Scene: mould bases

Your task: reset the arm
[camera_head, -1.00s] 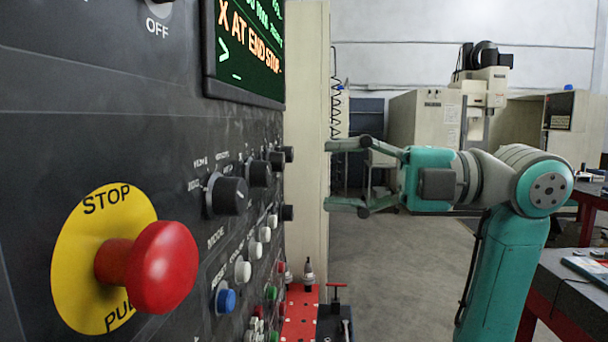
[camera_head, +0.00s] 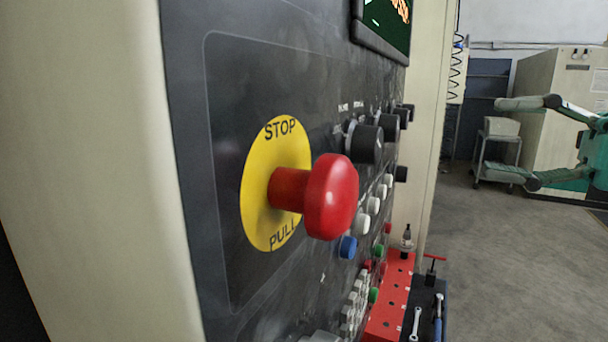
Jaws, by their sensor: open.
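Nothing is between the fingers. The teal gripper body (camera_head: 590,150) is cut off by the picture edge, and the rest of my arm is out of view. The gripper is apart from the control panel (camera_head: 235,75), with a gap of open floor and a cream side wall (camera_head: 432,120) between them in the picture. A red stop button (camera_head: 331,197) on a yellow disc (camera_head: 262,165) juts from the panel.
Black knobs (camera_head: 366,143) and several small buttons line the panel. A red rack (camera_head: 388,312) with a tool holder (camera_head: 406,238) and a dark tray (camera_head: 427,300) with wrenches stand below it. A cart (camera_head: 498,155) and cream machine (camera_head: 560,95) are behind. Grey floor (camera_head: 500,270) is clear at right.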

